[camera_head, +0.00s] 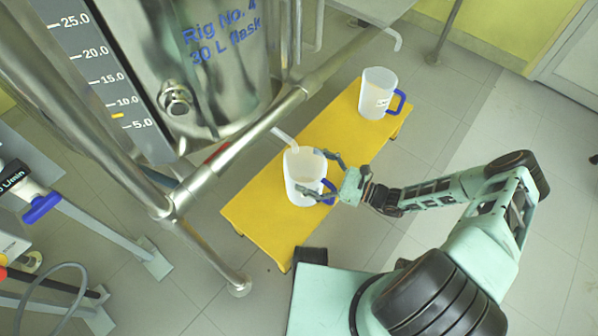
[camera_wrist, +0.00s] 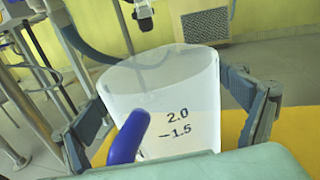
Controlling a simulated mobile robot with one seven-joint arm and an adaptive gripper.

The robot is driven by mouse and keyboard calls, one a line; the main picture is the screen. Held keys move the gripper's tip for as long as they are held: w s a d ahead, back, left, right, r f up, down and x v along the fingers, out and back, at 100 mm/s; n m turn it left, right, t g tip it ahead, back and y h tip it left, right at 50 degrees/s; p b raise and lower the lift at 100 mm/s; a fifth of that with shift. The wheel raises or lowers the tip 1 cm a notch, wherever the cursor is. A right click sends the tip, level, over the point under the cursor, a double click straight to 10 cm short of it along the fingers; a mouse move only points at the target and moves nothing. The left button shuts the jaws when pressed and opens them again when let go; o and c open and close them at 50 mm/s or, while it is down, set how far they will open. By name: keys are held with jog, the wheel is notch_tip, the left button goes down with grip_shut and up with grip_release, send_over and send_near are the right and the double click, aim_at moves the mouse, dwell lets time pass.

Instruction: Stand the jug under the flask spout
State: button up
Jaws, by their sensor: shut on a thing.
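A white jug (camera_head: 303,178) with a blue handle stands upright on the yellow bench in the head view, below the end of a pale spout (camera_head: 284,137). The spout tip appears over or just at the jug's rim. My gripper (camera_head: 325,175) is shut on the jug from the right, with a finger on either side of its body. In the wrist view the jug (camera_wrist: 185,110) fills the middle, with its handle toward me and scale marks 2.0 and 1.5. The steel flask (camera_head: 225,60), lettered "Rig No. 4 30 L flask", stands at upper left.
The yellow bench (camera_head: 255,207) runs diagonally and has free room between the two jugs. A second white jug (camera_head: 376,93) with a blue handle stands at its far end, near another spout (camera_head: 395,38). Steel frame tubes (camera_head: 235,130) cross close left of the held jug.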

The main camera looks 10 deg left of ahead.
aim_at(288, 167)
jog(key=shift+x, duration=1.2)
jog(key=f+b, duration=0.1)
jog(key=a+f+b, duration=0.1)
jog(key=f, duration=0.1)
jog(key=shift+w, duration=0.1)
jog(key=shift+f, duration=0.2)
jog(key=shift+f, duration=0.2)
jog(key=o, duration=1.5)
jog(key=shift+d, duration=0.1)
jog(key=shift+o, duration=0.2)
jog(key=shift+r, duration=0.15)
